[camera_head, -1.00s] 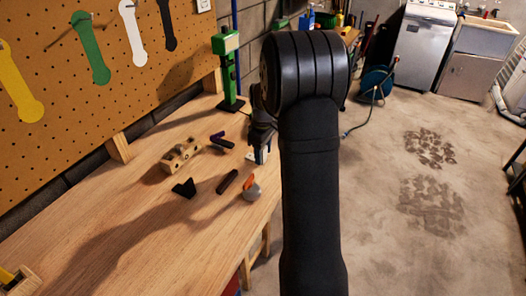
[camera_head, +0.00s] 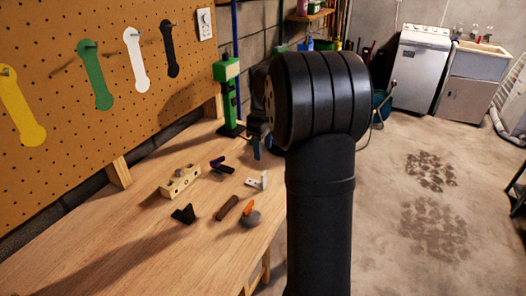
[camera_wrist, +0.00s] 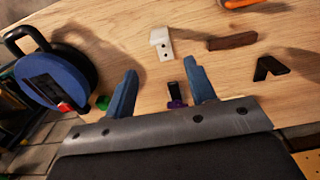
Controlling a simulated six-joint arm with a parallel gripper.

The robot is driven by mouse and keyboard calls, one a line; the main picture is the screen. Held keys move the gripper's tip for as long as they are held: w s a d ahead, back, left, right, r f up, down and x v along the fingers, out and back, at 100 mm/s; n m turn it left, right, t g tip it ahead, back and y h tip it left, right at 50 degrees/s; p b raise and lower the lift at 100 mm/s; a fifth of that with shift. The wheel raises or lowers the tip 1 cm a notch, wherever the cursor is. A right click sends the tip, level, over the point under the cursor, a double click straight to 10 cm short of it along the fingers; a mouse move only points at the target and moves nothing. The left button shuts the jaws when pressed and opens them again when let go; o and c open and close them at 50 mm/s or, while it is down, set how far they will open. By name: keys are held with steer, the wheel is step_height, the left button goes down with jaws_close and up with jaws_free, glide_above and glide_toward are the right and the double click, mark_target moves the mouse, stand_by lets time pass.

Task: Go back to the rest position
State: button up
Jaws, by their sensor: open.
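My gripper (camera_head: 257,150) shows partly in the head view behind my own arm, raised over the bench's right edge near the green stand. In the wrist view its two blue fingers (camera_wrist: 160,68) are spread apart, with nothing gripped. The white bracket (camera_head: 258,181) lies on the wooden bench (camera_head: 130,235) below it; it also shows in the wrist view (camera_wrist: 161,43), beyond the fingertips. A purple and black piece (camera_head: 220,165) lies farther left in the head view. A dark purple-edged piece (camera_wrist: 176,95) shows between the fingers, apparently below them.
On the bench are a wooden block (camera_head: 181,181), a black angled piece (camera_head: 184,214), a brown bar (camera_head: 227,207) and a grey-orange piece (camera_head: 250,216). A green stand (camera_head: 228,95) rises by the pegboard (camera_head: 60,60). Open floor (camera_head: 400,240) lies to the right.

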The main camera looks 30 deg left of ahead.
steer(key=shift+f, duration=0.1)
steer(key=shift+f, duration=4.05)
steer(key=shift+f, duration=0.1)
